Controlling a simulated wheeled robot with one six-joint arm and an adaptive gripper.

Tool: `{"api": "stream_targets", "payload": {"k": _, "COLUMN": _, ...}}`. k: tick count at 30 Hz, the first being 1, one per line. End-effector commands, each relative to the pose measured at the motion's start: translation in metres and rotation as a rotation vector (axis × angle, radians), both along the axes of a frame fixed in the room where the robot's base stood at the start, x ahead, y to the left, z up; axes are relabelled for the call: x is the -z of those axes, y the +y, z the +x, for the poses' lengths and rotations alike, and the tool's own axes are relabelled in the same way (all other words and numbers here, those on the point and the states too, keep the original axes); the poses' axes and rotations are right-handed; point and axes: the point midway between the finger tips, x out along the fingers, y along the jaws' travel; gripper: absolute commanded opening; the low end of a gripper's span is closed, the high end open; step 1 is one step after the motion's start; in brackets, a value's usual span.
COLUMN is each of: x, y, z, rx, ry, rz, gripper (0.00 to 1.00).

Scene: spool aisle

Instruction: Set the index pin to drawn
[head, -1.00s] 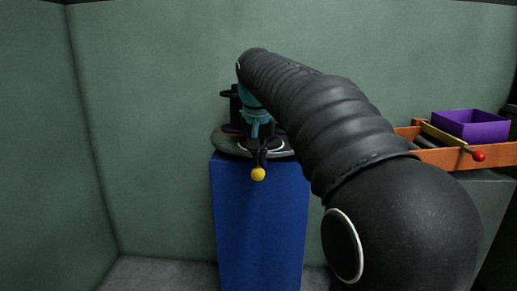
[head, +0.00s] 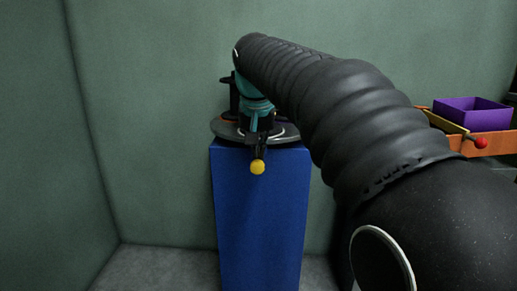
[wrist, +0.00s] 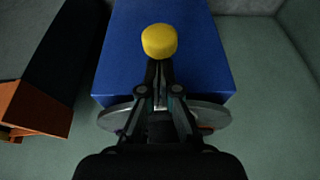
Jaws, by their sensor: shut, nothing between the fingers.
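The index pin shows as a yellow round knob (head: 257,167) at the front of a round grey turntable (head: 222,130) on a blue pedestal (head: 258,215). In the wrist view the yellow knob (wrist: 159,41) lies just beyond my fingertips. My gripper (head: 256,150) is above the turntable's front edge, with its dark fingers pointing down toward the knob. In the wrist view my gripper (wrist: 158,68) has its fingertips together, with nothing held. Whether the tips touch the knob cannot be told. The pin's shaft is hidden by the fingers.
At the right, an orange tray (head: 492,145) holds a purple box (head: 472,112). A lever with a red ball (head: 481,143) sticks out from it. A dark upright post (head: 233,100) stands on the turntable. Green walls close in behind and left; the floor left of the pedestal is clear.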

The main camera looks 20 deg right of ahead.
Motion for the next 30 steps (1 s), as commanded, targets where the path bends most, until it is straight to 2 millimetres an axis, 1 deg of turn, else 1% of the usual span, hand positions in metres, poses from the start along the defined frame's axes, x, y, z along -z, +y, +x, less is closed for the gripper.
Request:
{"api": "stream_targets", "payload": {"k": 1, "x": 0.002, "y": 0.0, "z": -0.002, "rx": 0.001, "ry": 0.012, "rz": 0.002, "gripper": 0.0}}
{"api": "stream_targets", "payload": {"k": 8, "x": 0.002, "y": 0.001, "z": -0.003, "rx": 0.0, "ry": 0.016, "rz": 0.002, "gripper": 0.0}}
{"api": "stream_targets", "payload": {"k": 11, "x": -0.001, "y": 0.001, "z": -0.004, "rx": 0.0, "ry": 0.016, "rz": 0.002, "gripper": 0.0}}
{"api": "stream_targets", "payload": {"k": 14, "x": -0.008, "y": 0.001, "z": -0.005, "rx": 0.001, "ry": 0.015, "rz": 0.003, "gripper": 0.0}}
{"api": "stream_targets", "payload": {"k": 20, "x": -0.034, "y": 0.003, "z": -0.009, "rx": 0.001, "ry": 0.011, "rz": 0.003, "gripper": 0.0}}
{"api": "stream_targets", "payload": {"k": 27, "x": -0.073, "y": 0.004, "z": -0.016, "rx": 0.005, "ry": 0.006, "rz": 0.002, "gripper": 0.0}}
{"api": "stream_targets", "payload": {"k": 30, "x": -0.086, "y": 0.006, "z": -0.019, "rx": 0.005, "ry": 0.005, "rz": 0.001, "gripper": 0.0}}
